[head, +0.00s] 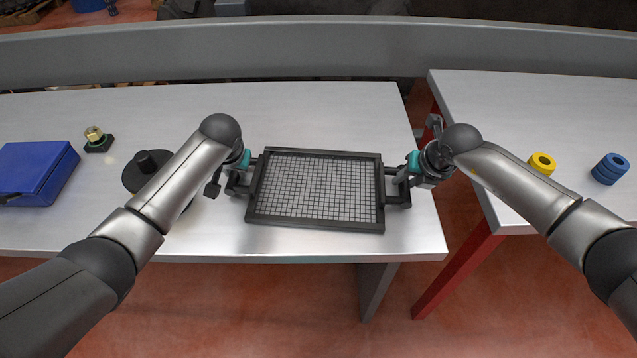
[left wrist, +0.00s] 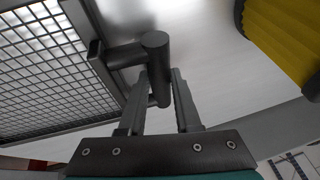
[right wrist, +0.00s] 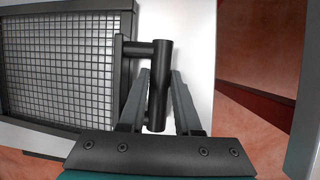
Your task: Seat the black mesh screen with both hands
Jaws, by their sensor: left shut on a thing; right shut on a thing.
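The black mesh screen (head: 317,188), a dark rectangular frame with a fine grid, is over the front right part of the grey table, with a bar handle on each short side. My left gripper (head: 240,184) is shut on its left handle, which also shows between the jaws in the left wrist view (left wrist: 156,62). My right gripper (head: 401,186) is shut on its right handle, also seen in the right wrist view (right wrist: 160,80). The screen looks about level. I cannot tell whether it touches the table. No separate seat for it is visible.
A black round lid with a knob (head: 152,161) is partly behind my left arm; a yellow pleated part (left wrist: 285,35) shows in the left wrist view. A brass-topped fitting (head: 95,138) and blue case (head: 37,170) stand left. The right table (head: 530,110) holds yellow (head: 542,163) and blue rings (head: 609,168).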

